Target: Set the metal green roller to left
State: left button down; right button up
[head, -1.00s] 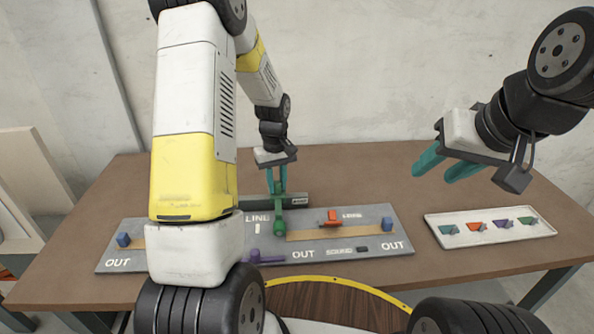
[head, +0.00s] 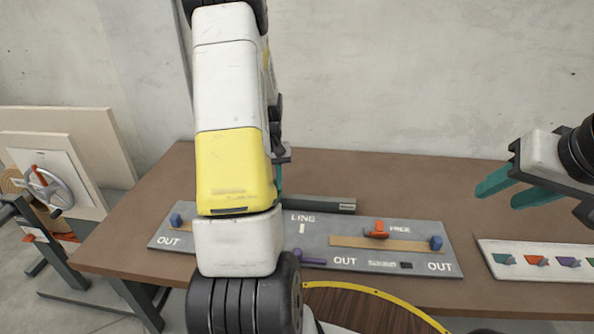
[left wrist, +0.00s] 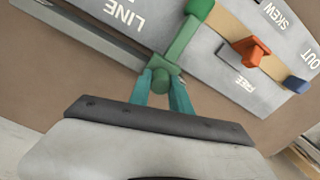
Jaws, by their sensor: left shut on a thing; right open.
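The green roller (left wrist: 182,45) shows in the left wrist view as a green bar with a block at its far end and a round knob at its near end. My left gripper (left wrist: 165,84) has its teal fingers shut on the near knob. In the head view my left arm hides the green roller and most of that gripper. The grey panel (head: 318,258) carries the labels LINE, FREE and OUT. My right gripper (head: 510,193) is open and empty above the right side of the table.
An orange slider (head: 377,229) and blue blocks (head: 436,243) sit on the panel, with a purple lever (head: 308,261) near its front. A white tray (head: 488,253) with several coloured pieces lies at the right. A handwheel (head: 43,187) stands at the far left. The table's back right is clear.

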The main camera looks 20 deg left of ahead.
pick_arm(q)
jog(key=shift+a, duration=0.3)
jog(key=c, duration=1.2)
grip_release()
jog(key=shift+s+a, duration=0.1)
jog(key=shift+r, duration=0.25)
notch_tip(320, 180, up, 7)
jog(key=shift+r, duration=0.2)
